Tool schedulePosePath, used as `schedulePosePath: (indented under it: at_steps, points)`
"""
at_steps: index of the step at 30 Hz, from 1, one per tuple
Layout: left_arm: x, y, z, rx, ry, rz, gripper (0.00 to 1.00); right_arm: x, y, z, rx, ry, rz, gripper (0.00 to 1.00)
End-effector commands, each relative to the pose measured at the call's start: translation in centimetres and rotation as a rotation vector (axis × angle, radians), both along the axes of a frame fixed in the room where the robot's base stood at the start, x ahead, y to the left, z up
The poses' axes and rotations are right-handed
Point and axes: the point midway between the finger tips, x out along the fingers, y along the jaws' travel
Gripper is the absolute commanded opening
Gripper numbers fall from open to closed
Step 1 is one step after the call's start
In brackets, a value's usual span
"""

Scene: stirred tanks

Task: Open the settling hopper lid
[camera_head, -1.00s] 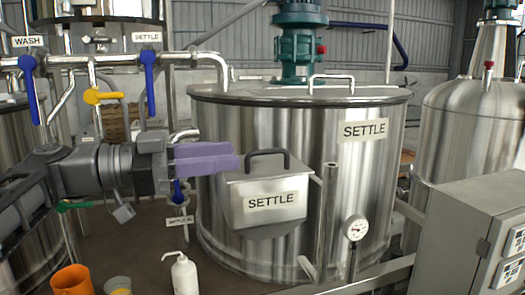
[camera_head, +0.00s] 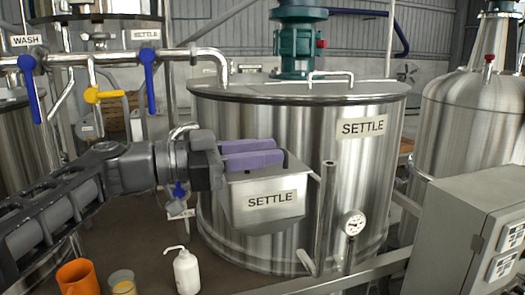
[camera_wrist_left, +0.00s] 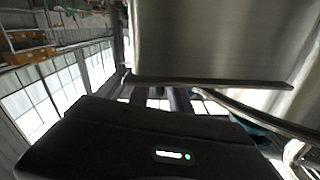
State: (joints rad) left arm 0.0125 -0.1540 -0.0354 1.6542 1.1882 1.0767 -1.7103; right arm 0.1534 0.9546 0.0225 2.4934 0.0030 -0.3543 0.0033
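The settling hopper (camera_head: 262,222) is a steel box with a SETTLE label on the front of the settle tank (camera_head: 350,180). Its lid looks closed in the head view. My left gripper (camera_head: 262,153) comes in from the left, its two purple fingers level over the lid, one behind the other with a narrow gap. They cover most of the dark lid handle (camera_head: 287,160), so contact with it cannot be made out. The fingers look open. The left wrist view shows a large steel panel (camera_wrist_left: 220,40) close by, with the dark gripper body below it. My right gripper is out of view.
A blue-handled valve (camera_head: 150,75) and a yellow-handled valve (camera_head: 104,95) are on pipes at the left. A gauge (camera_head: 353,223) and an upright pipe stand right of the hopper. A white bottle (camera_head: 186,270) and an orange cup (camera_head: 77,277) stand below. A grey cabinet (camera_head: 455,235) is at right.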

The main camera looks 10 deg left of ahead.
Motion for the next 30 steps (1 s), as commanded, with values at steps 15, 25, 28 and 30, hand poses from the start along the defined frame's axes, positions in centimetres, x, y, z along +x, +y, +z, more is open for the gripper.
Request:
schedulePosePath:
  at_steps: [15,25,28,30]
  points:
    - [0.01,0.08,0.06,0.0,-0.001,0.002,0.0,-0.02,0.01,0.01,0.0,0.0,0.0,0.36]
    - [0.01,0.1,0.07,-0.001,-0.002,0.002,0.0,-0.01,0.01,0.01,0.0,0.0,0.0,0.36]
    - [0.02,0.11,0.08,0.0,-0.001,0.003,0.0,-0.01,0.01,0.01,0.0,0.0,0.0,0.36]
    - [0.02,0.11,0.09,0.0,-0.003,0.003,0.0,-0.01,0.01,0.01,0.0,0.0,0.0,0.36]
